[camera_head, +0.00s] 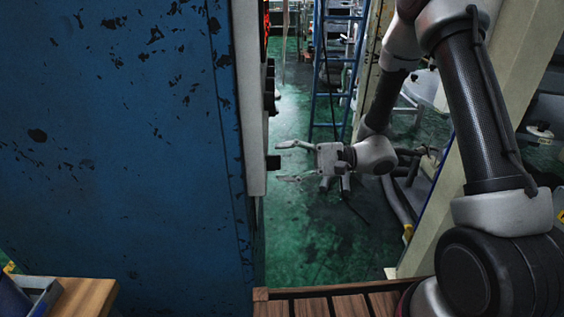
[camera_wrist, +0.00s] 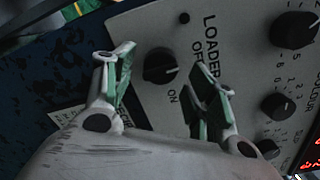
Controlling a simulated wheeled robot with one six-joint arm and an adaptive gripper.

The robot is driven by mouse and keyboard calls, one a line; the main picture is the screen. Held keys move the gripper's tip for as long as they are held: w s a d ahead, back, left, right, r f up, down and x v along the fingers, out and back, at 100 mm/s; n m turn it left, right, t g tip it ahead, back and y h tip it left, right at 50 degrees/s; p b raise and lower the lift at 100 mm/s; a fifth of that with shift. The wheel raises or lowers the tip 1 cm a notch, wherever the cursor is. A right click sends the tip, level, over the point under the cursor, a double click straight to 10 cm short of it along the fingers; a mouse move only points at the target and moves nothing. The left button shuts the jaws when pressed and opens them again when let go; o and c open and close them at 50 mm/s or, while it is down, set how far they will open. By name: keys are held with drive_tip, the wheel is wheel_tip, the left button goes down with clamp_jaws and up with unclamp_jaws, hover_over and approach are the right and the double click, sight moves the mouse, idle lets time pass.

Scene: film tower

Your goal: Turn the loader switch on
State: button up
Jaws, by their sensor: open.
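The loader switch is a round black knob (camera_wrist: 158,66) on a pale grey panel (camera_wrist: 140,22) in the wrist view. Its white mark points right, towards the side where the partly hidden OFF lettering stands; ON is printed below the knob. My gripper (camera_wrist: 163,74) is open, with one finger left of the knob and one to its right; contact cannot be told. The right finger hides part of the lettering. In the head view my gripper (camera_head: 281,161) faces left, its open tips close to a black knob (camera_head: 272,162) on the panel's edge-on face.
Several other black knobs (camera_wrist: 281,106) and a red display (camera_wrist: 308,158) lie to the right on the panel. A worn blue cabinet side (camera_head: 120,130) fills the left of the head view. A blue ladder (camera_head: 335,70) stands behind my gripper, over green floor (camera_head: 310,245).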

drive_tip(key=shift+a, duration=0.6)
drive_tip(key=c, duration=1)
drive_tip(key=shift+s+f+m+t+y, duration=0.1)
drive_tip(key=shift+m+t+y, duration=0.1)
drive_tip(key=shift+m, duration=2.85)
drive_tip(key=shift+s+r+m+t+y, duration=0.1)
drive_tip(key=shift+m+t, duration=0.1)
drive_tip(key=shift+m, duration=2.9)
drive_tip(key=shift+s+f+m+t+y, duration=0.1)
drive_tip(key=shift+m+t, duration=0.1)
drive_tip(key=shift+m, duration=3.15)
